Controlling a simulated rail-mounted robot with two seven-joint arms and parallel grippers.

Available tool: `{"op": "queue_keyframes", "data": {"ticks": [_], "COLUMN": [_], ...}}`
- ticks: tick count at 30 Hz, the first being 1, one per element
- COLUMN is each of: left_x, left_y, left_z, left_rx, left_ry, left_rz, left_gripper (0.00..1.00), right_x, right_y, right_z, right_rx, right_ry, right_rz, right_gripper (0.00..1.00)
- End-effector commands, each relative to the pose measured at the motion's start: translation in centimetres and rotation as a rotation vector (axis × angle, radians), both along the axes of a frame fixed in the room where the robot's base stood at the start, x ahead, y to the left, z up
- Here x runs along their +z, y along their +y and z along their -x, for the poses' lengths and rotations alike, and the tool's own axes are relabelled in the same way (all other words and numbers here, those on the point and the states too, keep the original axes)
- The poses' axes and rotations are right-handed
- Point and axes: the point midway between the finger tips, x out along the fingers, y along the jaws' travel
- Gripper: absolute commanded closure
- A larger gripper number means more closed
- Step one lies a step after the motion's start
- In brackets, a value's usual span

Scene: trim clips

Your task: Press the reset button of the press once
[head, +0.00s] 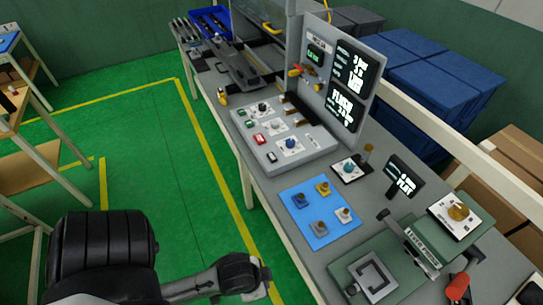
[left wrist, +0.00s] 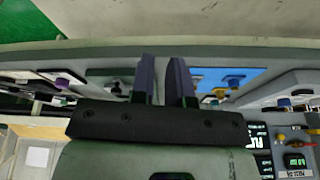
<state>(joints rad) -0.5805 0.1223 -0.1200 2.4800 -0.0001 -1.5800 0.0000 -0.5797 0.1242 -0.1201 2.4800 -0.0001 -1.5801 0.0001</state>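The press station on the bench has a grey control box (head: 285,140) with a red button (head: 259,139), green buttons (head: 247,118), a black button (head: 272,157), a black knob (head: 262,107) and a blue knob (head: 291,144). Its labels are too small to read, so I cannot tell which is reset. An upright grey panel (head: 335,75) with dark displays stands behind it. My left gripper (head: 262,277) is low, beside the bench's near edge and away from the box. In the left wrist view its two dark fingers (left wrist: 163,80) are apart with nothing between them. My right gripper is not in view.
A blue mat (head: 302,229) with several knob-topped parts lies nearer than the box. A green lever press fixture (head: 427,247) and a dial plate (head: 455,217) stand to the right. Blue crates (head: 420,75) are behind the bench. Green floor (head: 150,160) is open on the left.

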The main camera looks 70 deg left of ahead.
Motion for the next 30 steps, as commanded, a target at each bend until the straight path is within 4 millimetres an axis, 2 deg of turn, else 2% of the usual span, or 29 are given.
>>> {"op": "queue_keyframes", "data": {"ticks": [1, 5, 30], "left_x": [0.00, 0.02, 0.00], "left_y": [-0.08, -0.23, 0.14], "left_z": [-0.01, -0.01, 0.00], "left_rx": [0.002, 0.005, -0.004], "left_ry": [0.000, 0.000, 0.000], "left_rz": [0.003, 0.008, -0.005], "left_gripper": [0.89, 1.00, 1.00], "right_x": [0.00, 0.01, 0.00], "right_y": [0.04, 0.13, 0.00], "right_z": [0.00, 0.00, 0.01], "right_rx": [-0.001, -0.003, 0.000], "right_ry": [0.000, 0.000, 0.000], "right_rz": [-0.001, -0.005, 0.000], "right_gripper": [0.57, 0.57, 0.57]}}
